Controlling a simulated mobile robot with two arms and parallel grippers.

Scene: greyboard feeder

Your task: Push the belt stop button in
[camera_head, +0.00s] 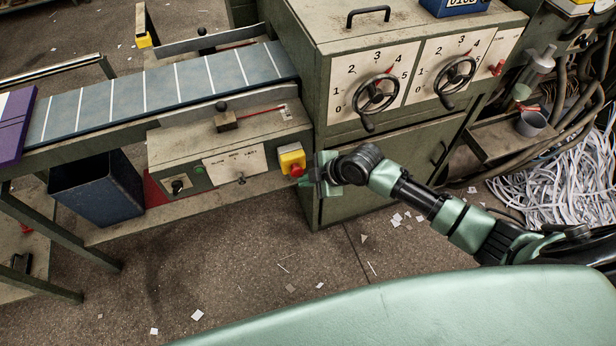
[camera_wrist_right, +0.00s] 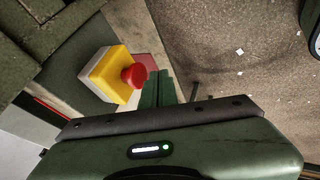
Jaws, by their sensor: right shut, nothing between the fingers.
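The belt stop button is a red mushroom head (camera_head: 295,170) on a yellow box (camera_head: 291,156), fixed to the right end of the green control panel beside the belt. In the right wrist view the red button (camera_wrist_right: 134,76) stands out from its yellow box (camera_wrist_right: 103,74). My right gripper (camera_head: 307,176) is shut and empty, just right of the button. Its green fingers show in the wrist view (camera_wrist_right: 158,88), close beside the red head; I cannot tell whether they touch it. My left gripper is not in view.
The feeder cabinet (camera_head: 350,55) with two dials and handwheels stands directly behind my right gripper. The striped conveyor belt (camera_head: 160,88) runs left, with a purple item (camera_head: 14,128) at its end. A blue bin (camera_head: 97,190) is below. The floor in front is open, with paper scraps.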

